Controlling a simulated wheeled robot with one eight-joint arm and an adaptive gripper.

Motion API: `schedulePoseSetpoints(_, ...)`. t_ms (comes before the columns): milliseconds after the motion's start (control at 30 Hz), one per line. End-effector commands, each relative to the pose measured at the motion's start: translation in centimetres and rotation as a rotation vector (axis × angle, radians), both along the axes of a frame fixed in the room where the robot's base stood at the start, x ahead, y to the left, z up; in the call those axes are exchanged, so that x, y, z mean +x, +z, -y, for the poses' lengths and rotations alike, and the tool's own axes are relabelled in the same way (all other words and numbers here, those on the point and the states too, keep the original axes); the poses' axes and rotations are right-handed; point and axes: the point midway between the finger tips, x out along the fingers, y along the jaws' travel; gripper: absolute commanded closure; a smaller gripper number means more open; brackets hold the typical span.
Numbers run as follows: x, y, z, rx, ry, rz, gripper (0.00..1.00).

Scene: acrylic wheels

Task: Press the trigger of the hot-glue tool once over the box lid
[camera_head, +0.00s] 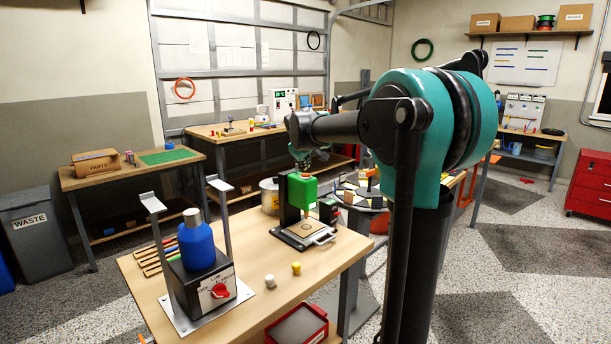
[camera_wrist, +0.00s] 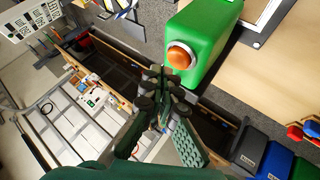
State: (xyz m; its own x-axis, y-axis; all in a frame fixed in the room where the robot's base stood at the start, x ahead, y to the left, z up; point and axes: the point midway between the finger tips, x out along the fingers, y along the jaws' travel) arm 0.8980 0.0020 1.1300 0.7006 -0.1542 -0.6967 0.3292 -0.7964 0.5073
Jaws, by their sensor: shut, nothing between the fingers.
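The hot-glue tool (camera_head: 302,191) is a green block on a black stand on the wooden bench. In the wrist view the green tool (camera_wrist: 207,32) shows a round orange button (camera_wrist: 181,55) on its top face, which I take as its trigger. The brown box lid (camera_head: 306,229) lies flat on the plate under the tool. My gripper (camera_head: 304,163) hangs just above the tool. In the wrist view my gripper (camera_wrist: 160,80) is shut and empty, its tips close beside the button. I cannot tell whether they touch it.
A blue bottle (camera_head: 197,247) stands on a black box with a red knob between two metal posts, left on the bench. A yellow cylinder (camera_head: 296,268) and a white cylinder (camera_head: 270,281) stand near the front.

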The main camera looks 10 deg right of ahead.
Motion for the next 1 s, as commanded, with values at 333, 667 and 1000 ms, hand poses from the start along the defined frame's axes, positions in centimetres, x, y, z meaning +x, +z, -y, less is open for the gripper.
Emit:
schedulePoseSetpoints(333, 0.00, 0.00, 0.00, 0.000, 0.000, 0.000, 1.00)
schedulePoseSetpoints(667, 0.02, -0.67, 0.00, 0.000, 0.000, 0.000, 1.00)
schedulePoseSetpoints(1000, 0.00, -0.83, 0.00, 0.000, 0.000, 0.000, 1.00)
